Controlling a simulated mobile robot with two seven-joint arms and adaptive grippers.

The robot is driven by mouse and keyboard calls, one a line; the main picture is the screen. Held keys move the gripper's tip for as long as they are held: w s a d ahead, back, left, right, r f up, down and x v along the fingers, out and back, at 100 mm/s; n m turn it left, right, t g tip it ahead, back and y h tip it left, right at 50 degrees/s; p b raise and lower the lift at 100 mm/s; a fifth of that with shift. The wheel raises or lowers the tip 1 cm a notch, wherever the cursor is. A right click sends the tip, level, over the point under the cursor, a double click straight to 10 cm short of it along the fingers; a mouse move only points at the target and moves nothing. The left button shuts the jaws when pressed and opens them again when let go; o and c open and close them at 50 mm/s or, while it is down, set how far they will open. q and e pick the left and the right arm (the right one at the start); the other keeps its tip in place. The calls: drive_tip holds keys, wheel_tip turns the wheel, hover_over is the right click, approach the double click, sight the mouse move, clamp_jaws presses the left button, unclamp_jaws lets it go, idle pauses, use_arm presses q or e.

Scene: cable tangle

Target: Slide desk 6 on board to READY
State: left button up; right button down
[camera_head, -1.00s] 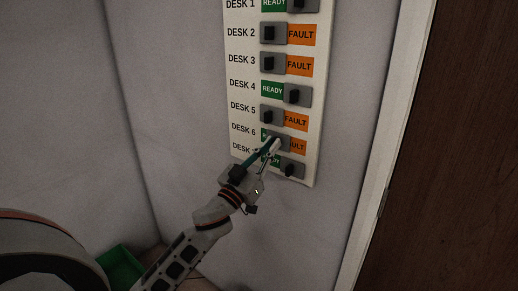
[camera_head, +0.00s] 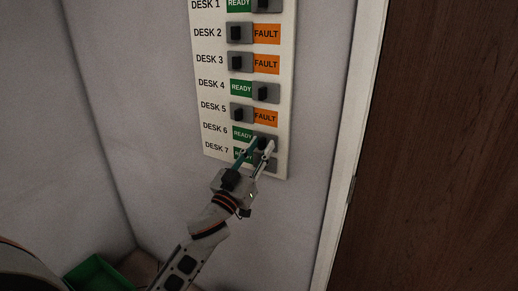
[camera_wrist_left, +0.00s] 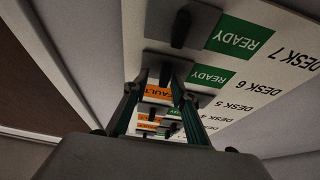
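The white board (camera_head: 283,120) has a column of sliders on labelled rows. The desk 6 slider (camera_head: 268,139) sits at the right of its row, with green READY (camera_head: 242,133) showing on the left and no orange visible there. My left gripper (camera_head: 259,146) is at this slider with its two fingers apart, partly covering it. In the left wrist view, the desk 6 slider's dark knob (camera_wrist_left: 166,73) shows between the fingertips (camera_wrist_left: 156,88), closer to the right finger; whether they touch is unclear. My right gripper is not in view.
The desk 7 slider (camera_wrist_left: 181,28) is close to my gripper, its READY label (camera_wrist_left: 240,37) showing. Desk 5 above shows FAULT (camera_head: 265,117). A door frame (camera_head: 345,150) and brown door stand to the right. A green bin (camera_head: 97,272) is low at left.

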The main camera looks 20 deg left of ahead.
use_arm(q)
drive_tip(key=shift+a, duration=0.1)
drive_tip(key=d+v, duration=0.1)
drive_tip(key=v, duration=1.1)
drive_tip(key=shift+a, duration=0.4)
drive_tip(key=shift+r, duration=0.1)
drive_tip(key=s+d+f+m+g, duration=0.1)
drive_tip(key=s+d+f+g, duration=0.15)
drive_tip(key=f, duration=0.95)
drive_tip(key=s+d+f+g, duration=0.2)
drive_tip(key=s+f+g, duration=0.2)
drive_tip(key=f, duration=0.8)
drive_tip(key=s+d+f+m+g, duration=0.1)
drive_tip(key=s+d+f+g, duration=0.1)
drive_tip(key=s+f, duration=0.4)
drive_tip(key=s+d+f+m+g, duration=0.1)
drive_tip(key=s+d+f+g, duration=0.2)
drive_tip(key=s+f, duration=0.3)
wheel_tip(320, 180, down, 4)
drive_tip(key=shift+r+h, duration=0.2)
drive_tip(key=shift+h, duration=0.2)
drive_tip(key=shift+d, duration=0.15)
